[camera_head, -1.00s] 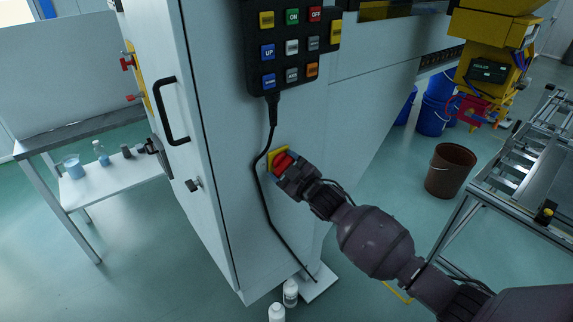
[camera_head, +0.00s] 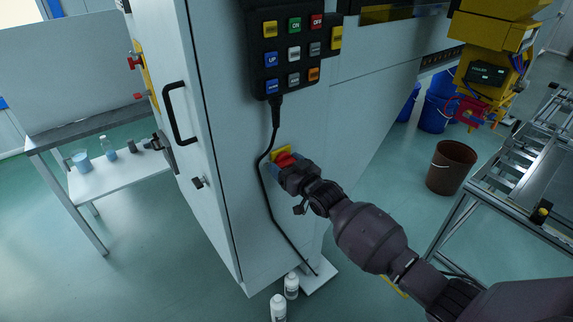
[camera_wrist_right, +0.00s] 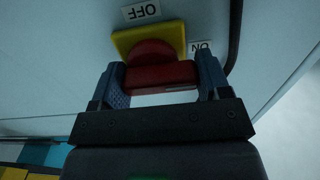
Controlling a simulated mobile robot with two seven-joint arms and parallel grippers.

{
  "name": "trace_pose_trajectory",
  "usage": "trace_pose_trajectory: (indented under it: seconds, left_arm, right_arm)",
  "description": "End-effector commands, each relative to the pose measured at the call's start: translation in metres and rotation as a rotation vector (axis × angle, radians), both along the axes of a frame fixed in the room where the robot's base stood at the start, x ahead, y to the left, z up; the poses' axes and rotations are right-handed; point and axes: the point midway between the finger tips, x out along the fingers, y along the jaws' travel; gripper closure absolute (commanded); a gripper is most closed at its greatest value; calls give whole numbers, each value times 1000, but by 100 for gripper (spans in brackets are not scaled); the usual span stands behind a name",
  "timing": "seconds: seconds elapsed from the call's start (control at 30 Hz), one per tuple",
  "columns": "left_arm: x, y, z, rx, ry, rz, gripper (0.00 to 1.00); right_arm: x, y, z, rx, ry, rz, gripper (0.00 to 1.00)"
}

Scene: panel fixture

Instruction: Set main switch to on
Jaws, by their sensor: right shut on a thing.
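The main switch is a red rotary knob (camera_head: 285,159) on a yellow plate (camera_head: 281,151), low on the side of the pale cabinet. In the right wrist view the red knob (camera_wrist_right: 158,74) lies crosswise between my blue fingers, in front of the yellow plate (camera_wrist_right: 174,33). An OFF label (camera_wrist_right: 142,10) and an ON label (camera_wrist_right: 201,47) show upside down beside the plate. My right gripper (camera_head: 286,171) is shut on the knob, one finger at each end of its bar. The knob's exact setting is unclear. My left gripper is out of view.
A black button pendant (camera_head: 291,50) hangs above the switch, its cable (camera_head: 266,190) running down just left of my gripper. A black door handle (camera_head: 178,112) stands out at left. White bottles (camera_head: 291,286) stand on the floor below. A brown bucket (camera_head: 450,168) stands at right.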

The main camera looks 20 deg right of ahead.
Motion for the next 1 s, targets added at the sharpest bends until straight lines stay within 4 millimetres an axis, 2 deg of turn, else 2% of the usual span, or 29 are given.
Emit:
trace_pose_trajectory:
  seconds: [0.43, 0.47, 0.6, 0.87, 1.0]
  left_arm:
    - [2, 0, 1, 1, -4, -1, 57]
    - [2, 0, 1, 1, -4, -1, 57]
    - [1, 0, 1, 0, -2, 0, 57]
    - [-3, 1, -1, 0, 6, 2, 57]
    - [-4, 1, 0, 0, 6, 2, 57]
  right_arm:
    - [0, 0, 0, 14, 6, 0, 53]
    - [0, 0, 0, 14, 6, 0, 25]
    - [0, 0, 0, 12, 5, 0, 4]
    - [0, 0, 0, 10, 4, 0, 4]
    - [-7, -3, -1, 9, 4, -1, 4]
